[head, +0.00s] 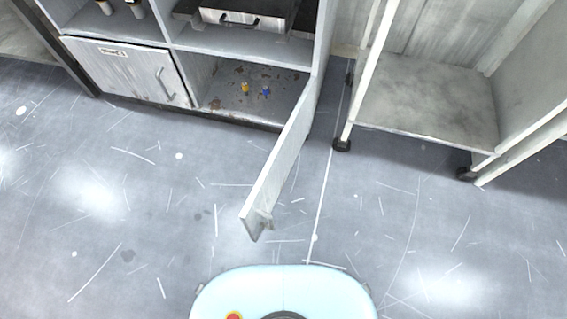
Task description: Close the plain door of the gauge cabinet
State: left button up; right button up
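The gauge cabinet (185,40) stands at the upper left in the head view. Its plain door (281,165) hangs wide open from the right side of the lower right compartment and sticks out over the floor toward me. The door is seen nearly edge-on, with a handle (263,219) near its free end. The lower left door (133,72) has a small label and a bar handle, and it is shut. Neither of my grippers shows in this view.
A wheeled shelf cart (425,100) stands right of the cabinet. The scratched grey floor (130,200) around the door is clear.

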aim_at(256, 211)
jog(key=k+l+u, duration=0.25)
jog(key=l, duration=0.35)
jog(key=k+l+u, duration=0.25)
jog(key=k+l, duration=0.15)
jog(key=l, duration=0.15)
jog(key=k+l+u, duration=0.25)
jog(key=k+l, duration=0.15)
jog(key=l, duration=0.05)
